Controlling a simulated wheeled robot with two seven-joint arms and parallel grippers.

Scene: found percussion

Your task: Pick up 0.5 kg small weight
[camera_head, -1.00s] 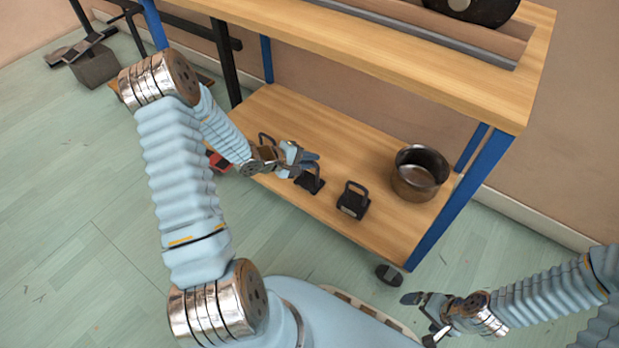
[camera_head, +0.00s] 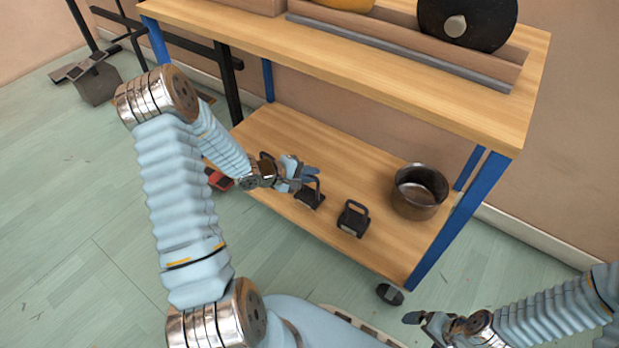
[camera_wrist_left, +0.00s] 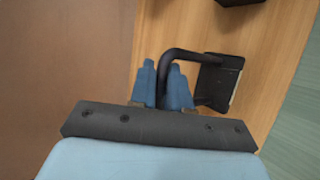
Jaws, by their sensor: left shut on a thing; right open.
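Several dark weights with loop handles are on the lower wooden shelf (camera_head: 330,222). My left gripper (camera_head: 308,176) is shut on the handle of one small dark weight (camera_head: 309,198). In the left wrist view the blue fingers (camera_wrist_left: 166,84) close around one side of the black handle, and the weight's block (camera_wrist_left: 219,82) shows to the right. I cannot tell whether its base touches the shelf. A second small weight (camera_head: 353,218) stands to the right of it, apart. My right gripper (camera_head: 424,325) is open and empty at the lower right, over the floor.
A metal pot (camera_head: 419,190) stands at the shelf's right end. The upper shelf (camera_head: 360,57) overhangs the lower one and carries a large black disc (camera_head: 467,22). A blue post (camera_head: 460,222) bounds the right side. A red object (camera_head: 219,180) is left of the shelf.

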